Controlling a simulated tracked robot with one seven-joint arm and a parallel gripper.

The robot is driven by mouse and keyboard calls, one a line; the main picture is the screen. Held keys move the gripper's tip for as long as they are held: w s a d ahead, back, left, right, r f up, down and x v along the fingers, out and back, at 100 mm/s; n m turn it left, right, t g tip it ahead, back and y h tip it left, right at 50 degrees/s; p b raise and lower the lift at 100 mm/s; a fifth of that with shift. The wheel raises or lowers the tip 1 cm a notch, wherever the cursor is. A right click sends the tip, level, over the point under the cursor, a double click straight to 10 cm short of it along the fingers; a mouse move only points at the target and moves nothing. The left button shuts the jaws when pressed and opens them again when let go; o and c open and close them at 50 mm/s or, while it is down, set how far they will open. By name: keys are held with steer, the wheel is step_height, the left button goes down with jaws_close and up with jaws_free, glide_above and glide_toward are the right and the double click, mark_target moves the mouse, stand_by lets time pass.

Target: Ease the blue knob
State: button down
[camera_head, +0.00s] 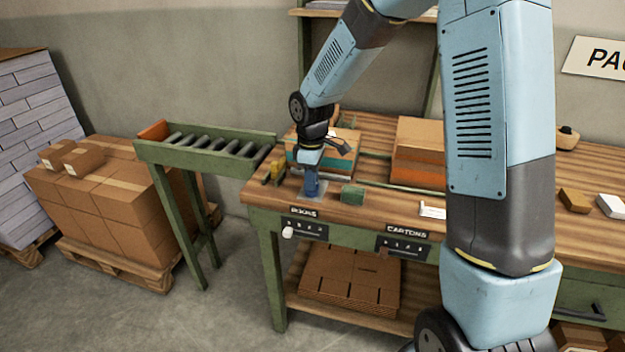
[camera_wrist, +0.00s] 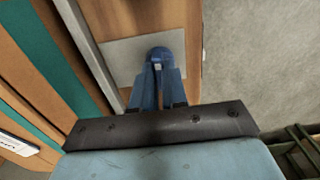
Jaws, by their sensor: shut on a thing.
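The blue knob (camera_wrist: 158,52) shows its rounded top between the tips of my gripper (camera_wrist: 158,74) in the wrist view. It sits over a grey plate (camera_wrist: 122,55) on the wooden bench top. My gripper also shows in the head view (camera_head: 311,188), pointing down at the plate near the bench's front left corner. Its blue fingers are shut on the knob and hide most of it. The similar blues make the border between knob and fingers hard to see.
A small green block (camera_head: 352,195) sits just right of my gripper. A yellow and black item (camera_head: 273,172) is at its left. Cardboard boxes (camera_head: 418,160) stand behind. A roller conveyor (camera_head: 205,145) adjoins the bench's left end. Slider panels labelled BOOKS (camera_head: 305,227) and CARTONS (camera_head: 402,247) are on the front.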

steer(key=c, duration=1.2)
jaws_free()
steer(key=shift+o, duration=0.2)
step_height(320, 180, up, 14)
steer(key=shift+f, duration=0.15)
steer(key=s+d+r+m+t, duration=0.2)
steer(key=s+d+r+m, duration=0.1)
steer(key=s+d, duration=0.3)
steer(key=s+d+r+m+t, duration=0.1)
steer(key=s+d+r+m, duration=0.3)
steer(key=s, duration=0.7)
steer(key=s+d+r+m+t, duration=0.2)
steer(key=s+d+r+m, duration=0.1)
steer(key=s+d+m, duration=0.4)
steer(key=shift+s+d+r+t, duration=0.3)
steer(key=shift+s+d, duration=0.55)
